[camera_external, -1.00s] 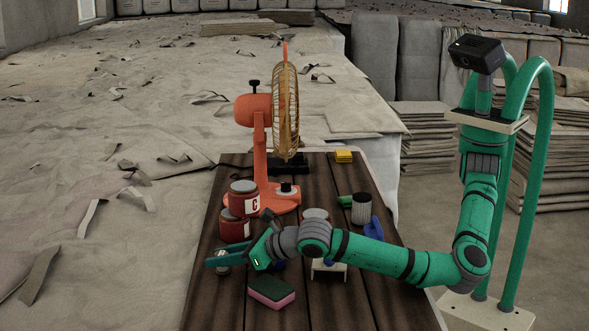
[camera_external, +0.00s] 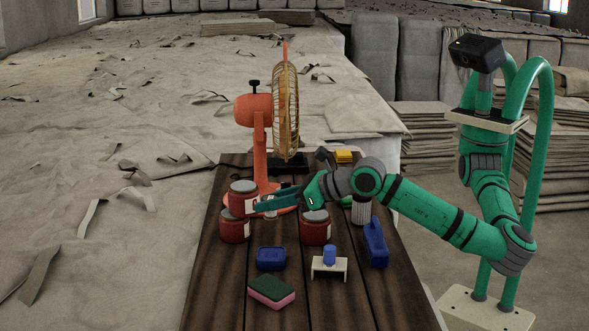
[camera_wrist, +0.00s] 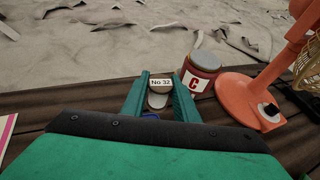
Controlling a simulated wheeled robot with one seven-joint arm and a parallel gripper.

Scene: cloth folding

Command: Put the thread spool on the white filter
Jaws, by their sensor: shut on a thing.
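My gripper (camera_external: 266,206) is shut on a small pale piece (camera_external: 271,205), which looks like the thread spool, and holds it above the table near the fan base. In the wrist view the piece (camera_wrist: 161,83) shows a "No 32" label between the fingers (camera_wrist: 161,90); its lower part is partly hidden. A ribbed white cylinder (camera_external: 361,212), which looks like the white filter, stands upright on the table to the right of my gripper, its top partly hidden by my arm.
Red cans (camera_external: 234,230) stand left of my gripper, two stacked, with another red can (camera_external: 315,230) just right. The orange fan (camera_external: 259,150) is behind. A blue box (camera_external: 271,258), white stand (camera_external: 329,268), blue object (camera_external: 375,243) and sponge (camera_external: 271,291) lie in front.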

